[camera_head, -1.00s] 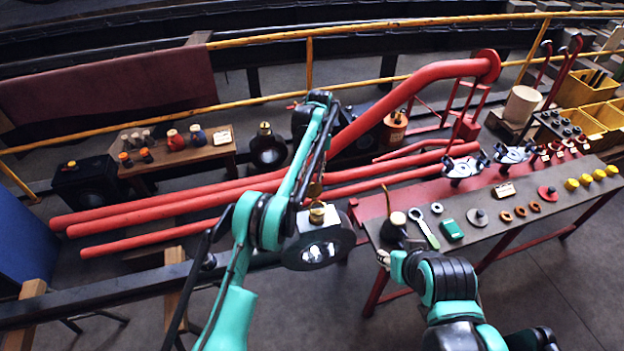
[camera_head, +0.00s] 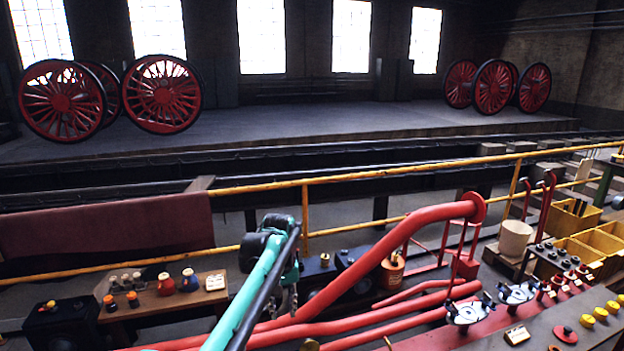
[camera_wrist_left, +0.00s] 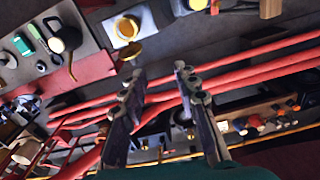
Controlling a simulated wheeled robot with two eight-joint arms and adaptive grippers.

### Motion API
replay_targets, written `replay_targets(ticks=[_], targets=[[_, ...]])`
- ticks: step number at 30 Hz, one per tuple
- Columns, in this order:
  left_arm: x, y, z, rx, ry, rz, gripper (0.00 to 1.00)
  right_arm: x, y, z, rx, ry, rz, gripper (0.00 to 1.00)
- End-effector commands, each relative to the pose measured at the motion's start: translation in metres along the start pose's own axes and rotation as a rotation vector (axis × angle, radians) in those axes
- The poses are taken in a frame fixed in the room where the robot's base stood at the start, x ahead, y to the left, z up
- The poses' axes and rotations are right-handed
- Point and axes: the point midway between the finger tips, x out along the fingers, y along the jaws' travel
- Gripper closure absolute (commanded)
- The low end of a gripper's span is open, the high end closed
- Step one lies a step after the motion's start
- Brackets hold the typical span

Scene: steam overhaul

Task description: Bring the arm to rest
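My left arm comes up from the bottom of the head view, teal and black. Its gripper (camera_head: 291,297) hangs below the wrist, small and partly hidden by the arm. In the left wrist view my left gripper (camera_wrist_left: 155,72) shows two dark fingers spread apart with nothing between them. It is above the red pipes (camera_wrist_left: 240,75), clear of the bench. My right arm and gripper are in neither view now.
A red-framed bench (camera_head: 480,335) with parts stands at right. A small wooden table (camera_head: 165,303) with bottles is at left. A thick red pipe (camera_head: 385,240) rises in the middle. A yellow railing (camera_head: 350,181) runs behind; spoked red wheels (camera_head: 160,92) stand far back.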

Motion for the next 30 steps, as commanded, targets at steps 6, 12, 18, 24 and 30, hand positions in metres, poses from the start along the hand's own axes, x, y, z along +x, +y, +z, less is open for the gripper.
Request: replay_targets(ticks=[6,12,18,24,30], targets=[[-0.042,-0.046,0.058,0.043,0.135,0.042,0.70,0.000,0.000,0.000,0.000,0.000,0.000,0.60],[-0.054,-0.084,0.120,0.083,0.263,0.065,0.70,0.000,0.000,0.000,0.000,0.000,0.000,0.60],[-0.041,-0.118,0.187,0.124,0.393,0.074,0.70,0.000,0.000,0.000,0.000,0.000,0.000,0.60],[-0.009,-0.144,0.243,0.160,0.514,0.070,0.70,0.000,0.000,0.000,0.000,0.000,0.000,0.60],[0.016,-0.155,0.271,0.181,0.583,0.063,0.70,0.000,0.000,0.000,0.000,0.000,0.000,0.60]])
